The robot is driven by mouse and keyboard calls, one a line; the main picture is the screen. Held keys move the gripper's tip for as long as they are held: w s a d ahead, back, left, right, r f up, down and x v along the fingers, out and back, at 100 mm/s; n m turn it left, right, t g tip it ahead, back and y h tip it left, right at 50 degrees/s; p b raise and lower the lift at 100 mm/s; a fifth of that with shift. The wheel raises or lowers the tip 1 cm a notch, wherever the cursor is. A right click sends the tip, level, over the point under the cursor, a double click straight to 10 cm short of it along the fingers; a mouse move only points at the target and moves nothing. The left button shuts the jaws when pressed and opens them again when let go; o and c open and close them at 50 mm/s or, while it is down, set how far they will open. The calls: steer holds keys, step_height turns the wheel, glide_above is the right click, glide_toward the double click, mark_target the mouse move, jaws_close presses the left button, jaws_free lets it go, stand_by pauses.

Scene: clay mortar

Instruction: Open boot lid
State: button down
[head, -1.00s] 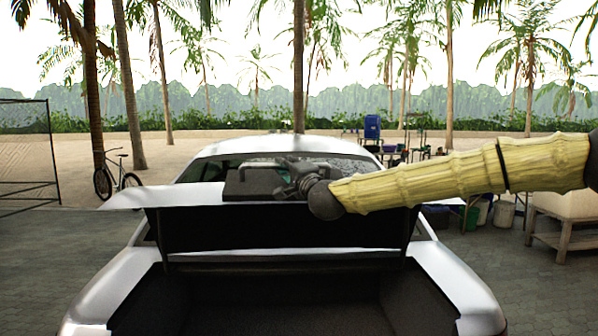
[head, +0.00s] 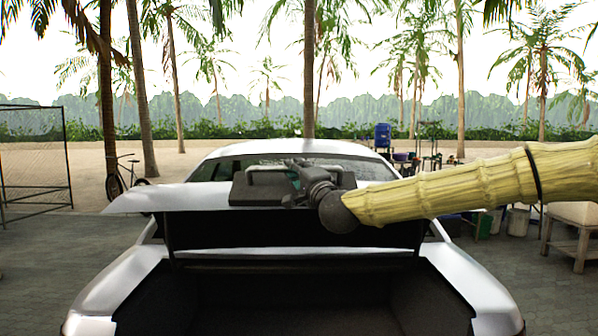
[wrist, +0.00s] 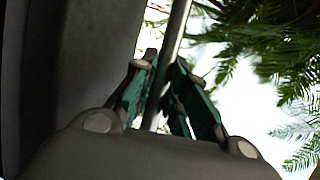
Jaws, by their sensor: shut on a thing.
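The white car's boot lid (head: 150,199) stands raised, and the dark boot space (head: 290,300) below it is open to view. A dark plate with a bar handle (head: 268,167) is on the lid. My gripper (head: 292,198) is at the right part of this plate in the head view, partly hidden by its own wrist. In the wrist view, the green-lined fingers of my gripper (wrist: 165,95) are closed around a grey metal bar (wrist: 176,38), the handle. A dark flat surface (wrist: 95,55) lies to the left of the bar there.
A wire fence panel (head: 35,160) and a bicycle (head: 122,178) stand at the left. A wooden table (head: 575,225) and several buckets (head: 517,220) are at the right, behind my arm.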

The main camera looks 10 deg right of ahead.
steer(key=c, duration=1.4)
jaws_free()
steer(key=shift+s+f, duration=0.1)
steer(key=v, duration=1.2)
steer(key=shift+d, duration=0.1)
